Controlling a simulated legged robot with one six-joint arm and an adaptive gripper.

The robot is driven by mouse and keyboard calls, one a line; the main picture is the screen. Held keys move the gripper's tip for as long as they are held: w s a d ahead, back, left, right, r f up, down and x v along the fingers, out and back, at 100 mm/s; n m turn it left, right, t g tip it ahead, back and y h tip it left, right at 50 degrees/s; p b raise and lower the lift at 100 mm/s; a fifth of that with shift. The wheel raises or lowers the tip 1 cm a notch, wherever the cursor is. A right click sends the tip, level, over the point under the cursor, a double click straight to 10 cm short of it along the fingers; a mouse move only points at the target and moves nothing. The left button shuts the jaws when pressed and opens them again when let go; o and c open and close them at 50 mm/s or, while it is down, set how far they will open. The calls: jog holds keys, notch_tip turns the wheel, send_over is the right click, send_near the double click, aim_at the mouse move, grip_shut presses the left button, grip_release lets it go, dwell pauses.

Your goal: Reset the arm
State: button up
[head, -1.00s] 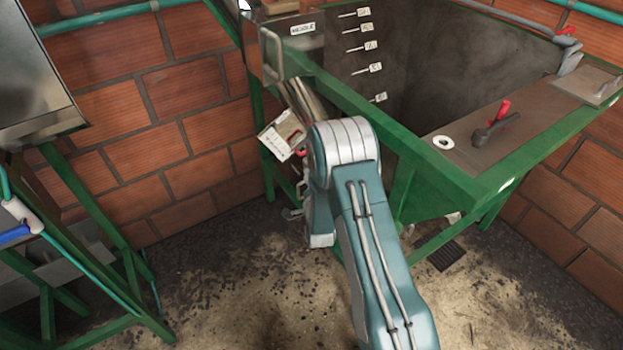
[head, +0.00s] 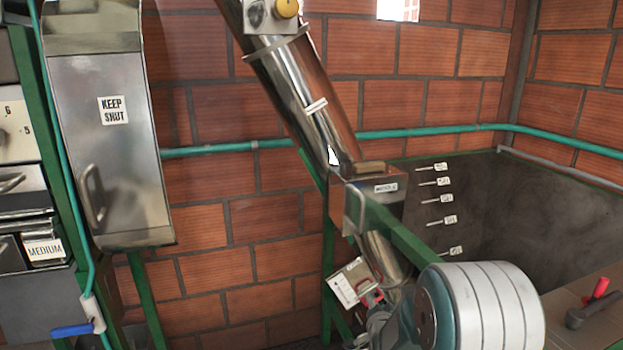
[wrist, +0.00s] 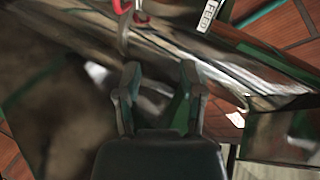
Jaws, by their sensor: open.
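My gripper (wrist: 161,88) is open in the wrist view, its two dark fingers apart with nothing held between them. A shiny metal surface (wrist: 170,50) lies beyond the fingertips, and a red loop-shaped part (wrist: 122,25) shows at the top. In the head view my arm (head: 480,310) fills the lower right, its rounded grey-banded joint in front of the tank's green frame. The gripper itself cannot be made out clearly there.
The grey tank (head: 520,210) is at right. A white-labelled box (head: 354,283) hangs below the tube. A "KEEP SHUT" cabinet (head: 110,180) stands left.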

jog(key=s+a+r+n+g+y, duration=0.1)
jog(key=s+r+n+g, duration=0.35)
jog(key=s+r, duration=0.9)
jog(key=s+r+n+g, duration=0.2)
jog(key=s+n+g, duration=0.2)
jog(key=s, duration=1.9)
jog(key=shift+s+a+r+n+g, duration=0.15)
jog(key=shift+s+r+n+g, duration=0.15)
jog(key=shift+n, duration=0.55)
jog(key=shift+w, duration=0.15)
